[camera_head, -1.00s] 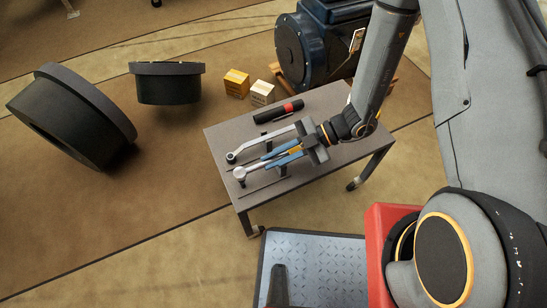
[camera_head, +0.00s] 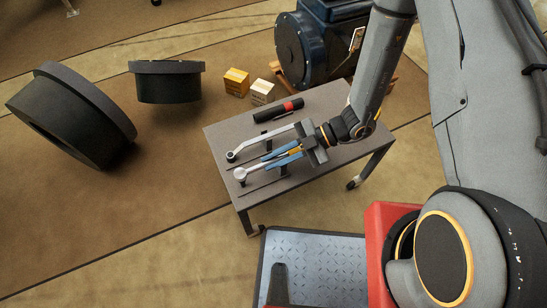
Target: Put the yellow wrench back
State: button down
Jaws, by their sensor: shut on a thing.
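The yellow wrench (camera_head: 256,167) has a silver round head and shank, with yellow showing at its handle between my gripper's blue fingers. My gripper (camera_head: 283,157) is shut on that handle, over the front part of the small grey table (camera_head: 325,165). The wrench head points left, near the table's left edge. It lies at or just above a dark holder post (camera_head: 283,170); I cannot tell whether it touches. A second silver wrench (camera_head: 262,142) lies beside it, farther back and roughly parallel. My gripper's body hides its handle end.
A black cylinder with a red band (camera_head: 279,111) lies at the table's back. Behind stand a yellow box (camera_head: 236,83), a white box (camera_head: 262,92) and a dark blue motor (camera_head: 318,45). Two large black rings (camera_head: 72,115) are at left. The table's right part is clear.

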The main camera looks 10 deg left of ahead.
jog(key=shift+f, duration=0.35)
jog(key=c, duration=1.7)
grip_release()
jog(key=shift+o, duration=0.2)
jog(key=v, duration=0.7)
jog(key=shift+d, duration=0.35)
jog(key=shift+w+r, duration=0.1)
jog(key=shift+r, duration=0.1)
